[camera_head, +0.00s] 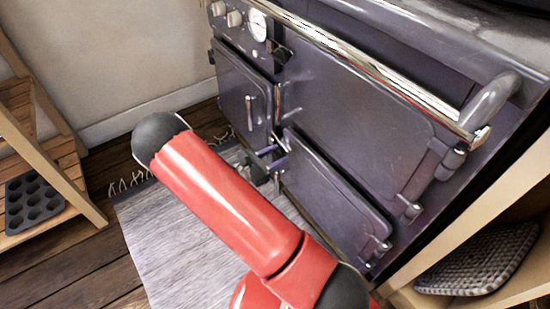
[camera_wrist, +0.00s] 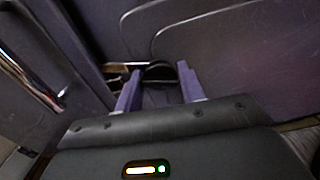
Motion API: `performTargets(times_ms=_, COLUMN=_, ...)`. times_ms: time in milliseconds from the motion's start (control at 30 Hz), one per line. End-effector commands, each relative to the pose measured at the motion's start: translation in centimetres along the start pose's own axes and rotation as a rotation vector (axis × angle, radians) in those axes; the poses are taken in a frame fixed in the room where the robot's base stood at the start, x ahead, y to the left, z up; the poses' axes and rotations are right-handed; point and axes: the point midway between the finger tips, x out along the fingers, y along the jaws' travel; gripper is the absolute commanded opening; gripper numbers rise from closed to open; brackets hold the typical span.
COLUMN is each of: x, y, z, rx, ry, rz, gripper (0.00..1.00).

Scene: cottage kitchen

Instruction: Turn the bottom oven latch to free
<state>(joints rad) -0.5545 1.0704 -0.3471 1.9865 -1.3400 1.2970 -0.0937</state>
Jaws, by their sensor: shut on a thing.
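The dark range stove (camera_head: 350,95) has a lower right oven door (camera_head: 330,190), whose left edge is beside my gripper (camera_head: 274,156). In the wrist view, my gripper (camera_wrist: 158,76) has its two purple fingers on either side of a small dark rounded piece, the bottom oven latch (camera_wrist: 158,73), and is shut on it. The fingers hide the latch's sides, and its exact angle cannot be told. In the head view the latch is too small and partly covered to make out clearly. The lower door looks closed.
A left oven door (camera_head: 240,92) with an upright handle stands beside the latch; the handle shows large at left in the wrist view (camera_wrist: 32,85). A chrome rail (camera_head: 365,68) crosses the stove front. A grey rug (camera_head: 165,225) lies below. A wooden shelf (camera_head: 60,150) stands left.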

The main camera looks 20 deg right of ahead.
Motion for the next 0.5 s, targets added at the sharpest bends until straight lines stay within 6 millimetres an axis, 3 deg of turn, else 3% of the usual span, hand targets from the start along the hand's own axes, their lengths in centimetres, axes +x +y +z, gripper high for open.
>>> performTargets(times_ms=500, x=-0.03, y=-0.05, z=-0.31, rx=0.492, ry=0.000, rz=0.001, gripper=0.00)
